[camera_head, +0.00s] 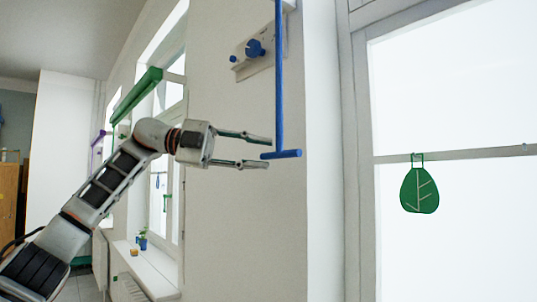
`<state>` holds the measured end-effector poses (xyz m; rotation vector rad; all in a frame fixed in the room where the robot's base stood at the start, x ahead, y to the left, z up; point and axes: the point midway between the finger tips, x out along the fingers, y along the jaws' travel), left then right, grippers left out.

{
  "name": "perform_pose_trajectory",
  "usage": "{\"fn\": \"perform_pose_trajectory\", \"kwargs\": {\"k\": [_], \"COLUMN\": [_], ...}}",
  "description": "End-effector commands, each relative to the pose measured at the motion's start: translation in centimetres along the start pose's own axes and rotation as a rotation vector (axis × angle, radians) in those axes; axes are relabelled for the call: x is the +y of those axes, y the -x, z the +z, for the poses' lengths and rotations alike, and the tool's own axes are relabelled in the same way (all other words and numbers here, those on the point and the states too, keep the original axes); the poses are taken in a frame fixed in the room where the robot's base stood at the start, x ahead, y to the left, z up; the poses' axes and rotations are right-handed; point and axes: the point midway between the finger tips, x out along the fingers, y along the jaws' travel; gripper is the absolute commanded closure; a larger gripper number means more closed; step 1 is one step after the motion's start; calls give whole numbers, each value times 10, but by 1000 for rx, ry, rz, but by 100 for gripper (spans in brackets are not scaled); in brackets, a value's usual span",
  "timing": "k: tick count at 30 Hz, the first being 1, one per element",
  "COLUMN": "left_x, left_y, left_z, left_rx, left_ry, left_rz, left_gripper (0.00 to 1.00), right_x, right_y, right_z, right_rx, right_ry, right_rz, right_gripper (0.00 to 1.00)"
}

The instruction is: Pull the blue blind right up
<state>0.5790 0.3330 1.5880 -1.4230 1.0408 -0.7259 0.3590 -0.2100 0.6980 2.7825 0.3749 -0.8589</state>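A blue pull rod (279,80) hangs straight down from the top of the view and ends in a short blue crossbar (287,154). The blue blind itself does not show. My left gripper (268,152) comes in from the left, with its two fingers apart, one above the other. The left end of the crossbar shows between the fingertips; I cannot tell whether it lies between them in depth, and no grip on it shows. My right gripper is not in view.
A blue knob (255,48) sits on a white wall bracket behind the rod. A large window with a green leaf ornament (419,190) is at the right. A rolled green blind (137,95) tops the left window. A small potted plant (142,239) stands on the sill.

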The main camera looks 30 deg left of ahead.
Motion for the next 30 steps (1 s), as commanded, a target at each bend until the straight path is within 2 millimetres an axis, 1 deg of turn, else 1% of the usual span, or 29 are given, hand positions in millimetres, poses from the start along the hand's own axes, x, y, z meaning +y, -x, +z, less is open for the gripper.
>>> {"fn": "perform_pose_trajectory", "kwargs": {"k": [1, 6, 9, 13, 18, 30], "left_x": [-1, -1, -2, -2, -1, -1], "left_y": [13, 48, 65, 82, 92, 93], "left_z": [1, 0, 0, 0, 0, 0], "left_rx": [-5, -4, -3, -3, -2, -2], "left_ry": [1, 1, 0, 0, -1, -1], "left_rz": [-5, -6, -5, -4, -4, -3], "left_gripper": [72, 72, 72, 72, 72, 72], "right_x": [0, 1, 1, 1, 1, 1], "right_y": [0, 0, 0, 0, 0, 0], "right_z": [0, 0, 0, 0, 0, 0], "right_rx": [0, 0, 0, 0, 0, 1], "right_ry": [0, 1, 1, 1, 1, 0], "right_rz": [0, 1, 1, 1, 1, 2], "right_gripper": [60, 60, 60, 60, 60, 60]}}
